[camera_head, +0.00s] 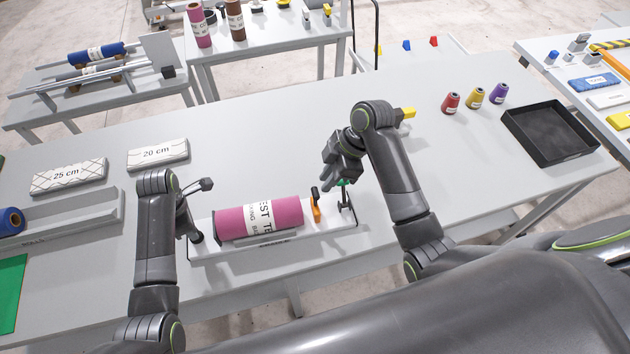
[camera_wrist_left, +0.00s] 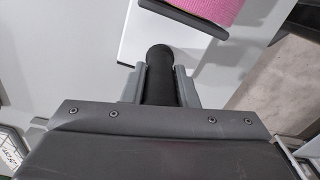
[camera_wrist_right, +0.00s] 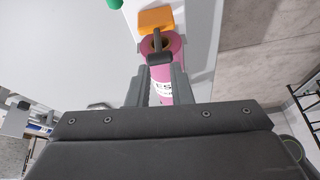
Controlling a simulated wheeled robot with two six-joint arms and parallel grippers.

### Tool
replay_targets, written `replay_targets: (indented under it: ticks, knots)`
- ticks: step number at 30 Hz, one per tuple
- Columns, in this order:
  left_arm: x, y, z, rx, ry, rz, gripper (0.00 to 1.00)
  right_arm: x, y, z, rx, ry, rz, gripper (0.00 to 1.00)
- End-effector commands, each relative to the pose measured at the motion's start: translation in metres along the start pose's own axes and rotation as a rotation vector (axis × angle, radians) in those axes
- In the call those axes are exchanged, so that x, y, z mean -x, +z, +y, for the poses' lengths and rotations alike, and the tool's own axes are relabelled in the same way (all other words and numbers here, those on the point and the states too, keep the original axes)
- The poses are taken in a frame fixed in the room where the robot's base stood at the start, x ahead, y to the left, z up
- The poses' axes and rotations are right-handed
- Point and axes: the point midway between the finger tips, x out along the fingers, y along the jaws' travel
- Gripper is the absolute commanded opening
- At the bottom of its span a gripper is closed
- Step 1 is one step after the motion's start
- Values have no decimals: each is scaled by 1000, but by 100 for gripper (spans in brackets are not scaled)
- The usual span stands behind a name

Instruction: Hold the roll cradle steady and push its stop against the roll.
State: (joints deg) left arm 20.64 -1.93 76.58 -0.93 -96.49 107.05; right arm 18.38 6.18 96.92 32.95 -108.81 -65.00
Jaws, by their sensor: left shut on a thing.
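The pink roll (camera_head: 262,219) with a white label lies in the white roll cradle (camera_head: 335,226). The orange stop (camera_head: 316,211) with a black handle (camera_head: 314,192) stands upright at the roll's right end, with a small gap between them. My left gripper (camera_head: 190,222) is shut on a black upright grip (camera_wrist_left: 160,75) at the cradle's left end. My right gripper (camera_head: 327,184) is above the stop, open and empty. In the right wrist view, the stop (camera_wrist_right: 155,20) and its dark handle lie just beyond the fingertips (camera_wrist_right: 158,75), over the roll's hollow end.
Two white blocks (camera_head: 158,154) and a grey rack (camera_head: 70,222) lie left. Several thread cones (camera_head: 451,103) and a black tray (camera_head: 552,150) sit right.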

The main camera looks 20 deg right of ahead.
Motion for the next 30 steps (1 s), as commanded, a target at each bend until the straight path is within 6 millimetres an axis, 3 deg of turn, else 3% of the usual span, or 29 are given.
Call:
replay_targets:
  ticks: [1, 4, 11, 21, 30]
  knots:
    - [-6, -1, -4, 1, -12, 0, 0, 1, 8, 1, -56, -6, 10, 13]
    - [-6, -1, -4, 1, -12, 0, 0, 4, 20, 2, -206, -24, 50, 0]
    - [-6, -1, -4, 1, -11, 0, 0, 22, 48, 4, -598, -94, 150, 0]
    - [-6, -1, -4, 1, -11, 1, 0, 61, 82, 8, -1173, -248, 270, 0]
    - [-6, -1, -4, 1, -11, 2, 0, 82, 94, 10, -1424, -340, 314, 0]
